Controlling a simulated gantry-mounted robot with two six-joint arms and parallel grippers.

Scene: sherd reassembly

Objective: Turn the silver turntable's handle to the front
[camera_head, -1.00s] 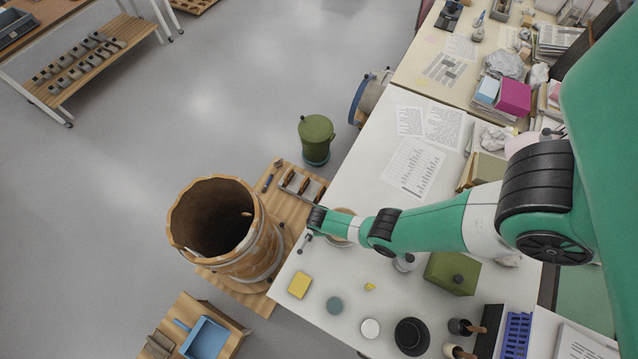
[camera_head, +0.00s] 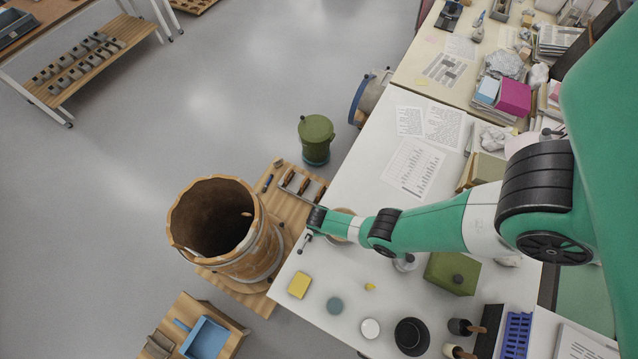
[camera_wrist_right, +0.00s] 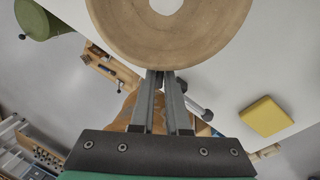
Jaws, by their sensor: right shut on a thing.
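A grey metal handle (camera_head: 303,243) with a dark end sticks out at the white table's left edge; it also shows in the right wrist view (camera_wrist_right: 192,104). My right gripper (camera_wrist_right: 163,76) is shut on it, fingertips close together near the rim of a round tan piece (camera_wrist_right: 125,45). That piece has a pale centre. In the head view the tan piece (camera_head: 342,238) is mostly hidden by my right arm. The silver turntable's body cannot be made out clearly in either view. My left gripper is not in view.
A large wooden-looking vessel (camera_head: 222,255) stands on a wooden board left of the table. A green lidded bin (camera_head: 316,140) stands beyond the board.

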